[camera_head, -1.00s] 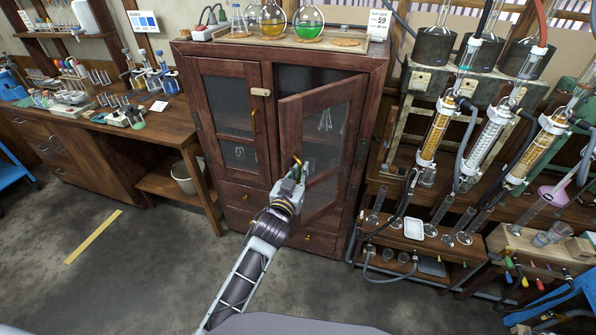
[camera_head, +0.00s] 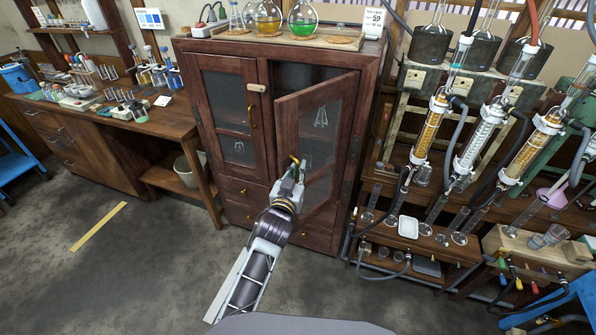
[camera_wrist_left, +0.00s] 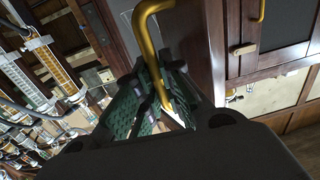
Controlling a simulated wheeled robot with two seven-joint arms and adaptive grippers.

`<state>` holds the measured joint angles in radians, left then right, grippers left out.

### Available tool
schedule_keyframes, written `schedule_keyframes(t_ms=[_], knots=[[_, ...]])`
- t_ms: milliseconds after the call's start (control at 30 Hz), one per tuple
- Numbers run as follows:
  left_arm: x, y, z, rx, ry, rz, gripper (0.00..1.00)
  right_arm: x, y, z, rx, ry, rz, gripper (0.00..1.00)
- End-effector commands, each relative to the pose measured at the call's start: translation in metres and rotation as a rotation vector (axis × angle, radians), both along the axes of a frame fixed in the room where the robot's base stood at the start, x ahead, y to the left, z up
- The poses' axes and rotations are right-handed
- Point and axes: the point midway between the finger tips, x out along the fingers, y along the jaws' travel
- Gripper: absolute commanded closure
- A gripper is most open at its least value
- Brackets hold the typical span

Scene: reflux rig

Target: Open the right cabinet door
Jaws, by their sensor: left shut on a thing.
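The right cabinet door (camera_head: 322,128) is a dark red wooden frame with a glass pane. It stands partly open, swung out from the cabinet (camera_head: 217,47), with a dark gap at its left edge. My left gripper (camera_head: 296,168) is at the door's left edge, shut on the brass door handle, which shows large in the left wrist view (camera_wrist_left: 146,38) between the green-padded fingers. The left cabinet door (camera_head: 233,108) is closed, with its own brass handle (camera_head: 252,115). My right gripper is not in view.
Flasks with yellow and green liquid (camera_head: 302,20) stand on top of the cabinet. A rack of glass condensers (camera_head: 480,135) is close on the right. A wooden bench (camera_head: 150,125) is on the left.

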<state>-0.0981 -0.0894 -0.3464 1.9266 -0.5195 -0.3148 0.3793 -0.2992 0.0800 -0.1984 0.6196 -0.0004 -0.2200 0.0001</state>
Motion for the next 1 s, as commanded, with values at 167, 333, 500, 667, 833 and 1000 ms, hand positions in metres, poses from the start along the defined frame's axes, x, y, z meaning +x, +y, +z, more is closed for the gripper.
schedule_keyframes(t_ms=[167, 333, 500, 667, 833, 1000], knots=[[0.0, 0.0, 0.0, 0.0, -0.001, 0.001, 0.83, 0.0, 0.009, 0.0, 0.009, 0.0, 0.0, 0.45], [0.0, 0.0, 0.0, 0.0, 0.0, 0.0, 0.81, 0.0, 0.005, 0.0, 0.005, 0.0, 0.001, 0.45], [0.0, 0.0, 0.0, 0.0, 0.0, 0.0, 0.81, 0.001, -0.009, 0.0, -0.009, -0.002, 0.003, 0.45], [-0.003, 0.001, 0.0, 0.0, 0.0, 0.0, 0.81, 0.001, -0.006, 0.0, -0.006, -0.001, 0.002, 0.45], [-0.01, 0.002, 0.0, 0.0, 0.0, 0.0, 0.81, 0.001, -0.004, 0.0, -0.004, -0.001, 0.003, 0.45], [-0.022, 0.004, -0.001, -0.001, 0.0, 0.0, 0.81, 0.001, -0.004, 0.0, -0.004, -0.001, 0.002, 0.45]])
